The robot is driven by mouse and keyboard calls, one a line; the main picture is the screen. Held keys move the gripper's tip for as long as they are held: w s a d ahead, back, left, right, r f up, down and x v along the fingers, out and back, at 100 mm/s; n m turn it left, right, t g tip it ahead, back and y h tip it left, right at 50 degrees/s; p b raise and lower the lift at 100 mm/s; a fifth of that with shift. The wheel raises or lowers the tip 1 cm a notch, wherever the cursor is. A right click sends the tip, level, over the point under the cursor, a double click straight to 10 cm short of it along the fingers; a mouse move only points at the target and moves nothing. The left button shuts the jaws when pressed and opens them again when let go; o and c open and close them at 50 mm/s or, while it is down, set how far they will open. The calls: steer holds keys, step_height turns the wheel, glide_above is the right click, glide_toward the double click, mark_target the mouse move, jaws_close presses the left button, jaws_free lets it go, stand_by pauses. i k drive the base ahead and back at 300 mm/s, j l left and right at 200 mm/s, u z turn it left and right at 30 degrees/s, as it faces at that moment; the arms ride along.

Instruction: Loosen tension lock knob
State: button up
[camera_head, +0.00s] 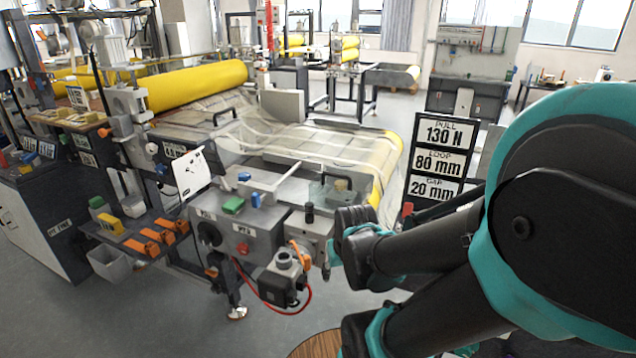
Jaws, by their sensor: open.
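The laminating machine's grey end housing (250,232) stands at the centre. A round black knob (210,233) sits on the left of its front face, and a small red knob (243,249) is to the right of it. A small black upright knob (309,212) is on the housing's right end. An orange lever (300,253) stands at a grey block (284,280) below. I cannot tell which is the tension lock knob. My arm reaches in from the right, and its far end is close to the housing's right end. My gripper cannot be made out beyond the arm links.
A sign (437,162) reads pull 130 N, loop 80 mm, gap 20 mm. Mesh (310,137) runs from a yellow roll (197,86) across the machine. A red cable (270,300) hangs below the block. A shelf (125,235) with orange parts is at the left.

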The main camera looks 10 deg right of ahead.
mark_target(244, 248)
steer(key=k+l+u, duration=0.1)
steer(key=k+u, duration=0.9)
steer(key=u, duration=0.15)
